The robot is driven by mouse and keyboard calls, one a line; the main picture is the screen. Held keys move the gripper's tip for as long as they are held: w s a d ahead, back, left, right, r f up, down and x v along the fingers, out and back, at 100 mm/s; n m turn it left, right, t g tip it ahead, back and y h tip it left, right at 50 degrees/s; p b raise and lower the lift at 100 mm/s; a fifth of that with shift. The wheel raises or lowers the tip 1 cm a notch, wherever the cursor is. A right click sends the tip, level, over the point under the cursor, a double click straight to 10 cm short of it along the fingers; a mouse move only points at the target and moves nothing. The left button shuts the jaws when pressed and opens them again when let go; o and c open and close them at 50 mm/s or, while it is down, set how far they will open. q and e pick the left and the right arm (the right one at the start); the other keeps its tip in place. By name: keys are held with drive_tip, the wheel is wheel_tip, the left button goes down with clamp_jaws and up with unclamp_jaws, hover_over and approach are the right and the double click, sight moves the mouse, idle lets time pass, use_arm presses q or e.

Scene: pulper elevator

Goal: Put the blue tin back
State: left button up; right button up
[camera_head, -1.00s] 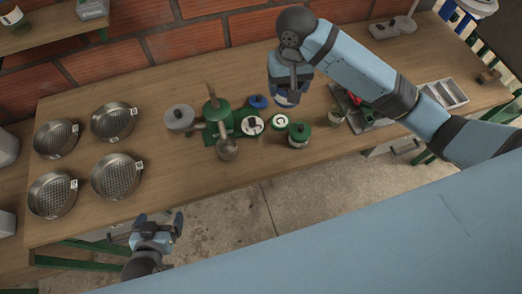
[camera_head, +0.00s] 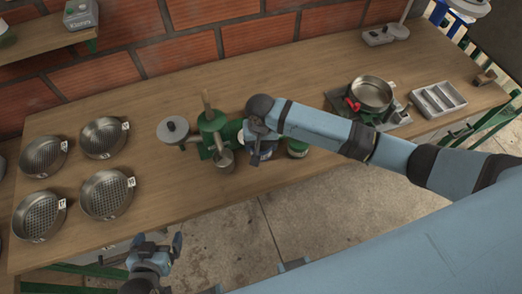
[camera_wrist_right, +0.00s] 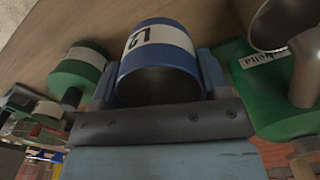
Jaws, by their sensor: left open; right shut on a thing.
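The blue tin (camera_wrist_right: 158,60) has a white band marked "L2" and fills the middle of the right wrist view, between the two fingers. My right gripper (camera_head: 262,150) is shut on it. In the head view the tin is mostly hidden under the gripper, just right of the green pulper (camera_head: 211,128). I cannot tell there whether its base touches the table. A green tin (camera_head: 297,149) stands close to the right of the gripper, partly behind my arm; a green tin with a white band (camera_wrist_right: 82,70) also shows in the wrist view. My left gripper (camera_head: 156,245) is open and empty in front of the table.
Several round sieve pans (camera_head: 107,193) stand on the left of the wooden table (camera_head: 300,85). A metal pan (camera_head: 372,93) sits on a scale at the right, near a divided grey tray (camera_head: 438,98). A brick wall (camera_head: 180,52) closes the back. The table behind the pulper is clear.

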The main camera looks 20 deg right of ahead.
wheel_tip(320, 180, down, 4)
drive_tip(key=shift+r, duration=0.1)
drive_tip(key=shift+f, duration=0.35)
drive_tip(key=shift+f, duration=0.15)
drive_tip(key=o, duration=1)
drive_tip(key=shift+c, duration=0.2)
drive_tip(key=shift+r, duration=0.3)
wheel_tip(320, 180, up, 12)
drive_tip(key=shift+f, duration=0.15)
